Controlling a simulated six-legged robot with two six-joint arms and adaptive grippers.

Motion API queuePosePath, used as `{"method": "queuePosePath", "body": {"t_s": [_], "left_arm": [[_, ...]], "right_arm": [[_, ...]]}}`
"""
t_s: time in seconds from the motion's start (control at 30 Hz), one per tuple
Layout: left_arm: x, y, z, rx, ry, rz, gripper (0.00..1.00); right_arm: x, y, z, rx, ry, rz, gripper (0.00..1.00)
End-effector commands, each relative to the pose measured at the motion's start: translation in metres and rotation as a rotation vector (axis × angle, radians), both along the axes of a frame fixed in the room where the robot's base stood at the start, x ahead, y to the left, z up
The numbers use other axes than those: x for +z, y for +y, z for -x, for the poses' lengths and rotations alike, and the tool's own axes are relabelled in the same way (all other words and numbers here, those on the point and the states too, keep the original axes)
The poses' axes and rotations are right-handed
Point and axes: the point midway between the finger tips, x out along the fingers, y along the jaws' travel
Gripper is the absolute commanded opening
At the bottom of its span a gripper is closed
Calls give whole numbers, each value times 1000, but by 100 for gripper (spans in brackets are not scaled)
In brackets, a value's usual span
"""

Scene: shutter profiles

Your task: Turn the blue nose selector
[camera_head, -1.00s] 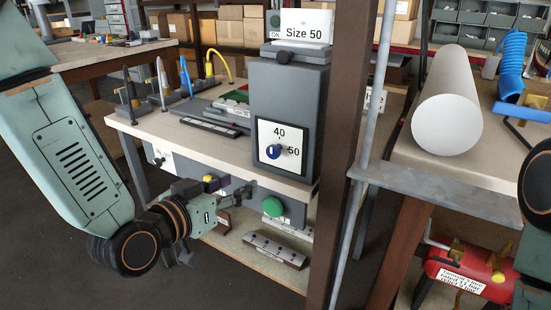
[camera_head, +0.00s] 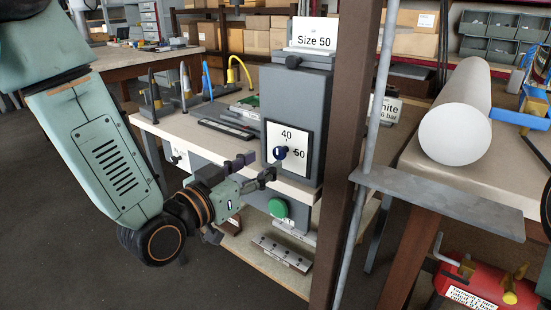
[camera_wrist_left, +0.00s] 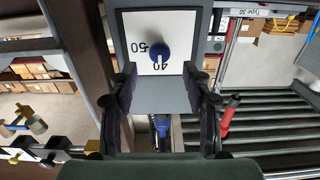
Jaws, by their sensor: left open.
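The blue nose selector (camera_head: 280,152) is a round knob on a white plate (camera_head: 300,139) marked 40 and 50, on the front of a grey box (camera_head: 302,95). In the left wrist view the plate looks upside down, and the knob (camera_wrist_left: 157,51) has a white line towards the 40. My left gripper (camera_head: 257,168) is open and empty, its fingers pointing at the plate just short of the knob. In the wrist view the knob shows beyond and between the two fingers (camera_wrist_left: 160,92), apart from them. My right gripper is out of view.
A brown post (camera_head: 345,150) and a grey metal shelf (camera_head: 440,200) stand close on the right. A "Size 50" sign (camera_head: 314,36) tops the box. A white roll (camera_head: 455,115) lies on the right bench.

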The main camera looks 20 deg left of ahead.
Motion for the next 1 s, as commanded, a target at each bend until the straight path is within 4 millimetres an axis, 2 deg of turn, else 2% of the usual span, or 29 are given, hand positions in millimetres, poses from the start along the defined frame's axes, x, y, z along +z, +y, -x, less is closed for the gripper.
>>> {"method": "queuePosePath", "body": {"t_s": [0.4,0.8,1.0], "left_arm": [[-1,-18,-43,0,0,-3,49],[0,-21,-48,1,1,1,49],[0,-21,-48,2,1,1,32]], "right_arm": [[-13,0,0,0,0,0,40],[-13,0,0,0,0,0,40],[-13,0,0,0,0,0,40]]}}
